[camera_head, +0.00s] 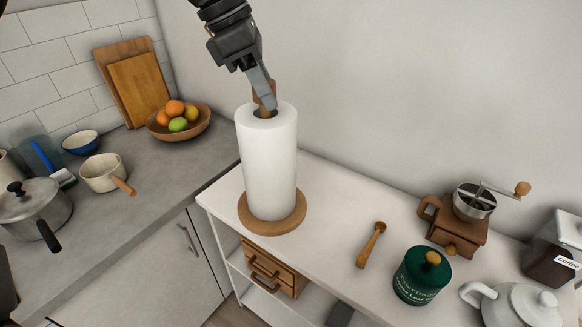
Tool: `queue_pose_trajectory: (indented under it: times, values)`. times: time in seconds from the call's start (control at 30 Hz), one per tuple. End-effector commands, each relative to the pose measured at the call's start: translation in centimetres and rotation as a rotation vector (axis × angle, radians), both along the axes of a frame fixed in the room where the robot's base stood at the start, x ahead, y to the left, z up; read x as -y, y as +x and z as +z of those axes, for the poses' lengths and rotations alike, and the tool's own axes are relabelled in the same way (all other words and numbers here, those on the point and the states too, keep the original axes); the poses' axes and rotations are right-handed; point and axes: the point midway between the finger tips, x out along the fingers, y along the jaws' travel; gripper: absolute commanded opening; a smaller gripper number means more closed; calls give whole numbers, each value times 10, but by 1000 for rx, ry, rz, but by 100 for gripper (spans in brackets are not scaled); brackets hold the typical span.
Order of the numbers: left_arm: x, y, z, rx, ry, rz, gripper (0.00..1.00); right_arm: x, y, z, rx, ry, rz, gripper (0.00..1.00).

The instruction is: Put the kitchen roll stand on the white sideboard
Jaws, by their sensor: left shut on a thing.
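The kitchen roll stand has a white paper roll (267,160), a round wooden base (272,227) and a wooden post. It is upright over the left end of the white sideboard (335,200), with its base close to the front edge. The base looks to be at the top's surface, but I cannot tell for sure whether it touches. My left gripper (265,98) comes down from above and is shut on the top of the post, which its fingers partly hide. My right gripper is not in view.
On the sideboard to the right are a wooden scoop (371,244), a green canister (421,275), a coffee grinder (458,222), a white teapot (515,307) and a coffee tin (553,250). A grey counter (150,190) at left holds a fruit bowl (180,128) and pots.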

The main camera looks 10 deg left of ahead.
Motion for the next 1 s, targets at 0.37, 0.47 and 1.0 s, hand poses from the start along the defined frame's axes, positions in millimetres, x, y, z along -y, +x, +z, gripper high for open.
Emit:
queue_pose_trajectory:
  times: [0.37, 0.47, 1.0]
  values:
    - [-5, 62, -22, -1, 1, 6, 0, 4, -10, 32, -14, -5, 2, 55]
    - [-6, 81, -30, 0, 0, 5, 0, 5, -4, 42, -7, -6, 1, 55]
    - [-8, 128, -86, 3, -2, 4, 0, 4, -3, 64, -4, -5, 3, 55]
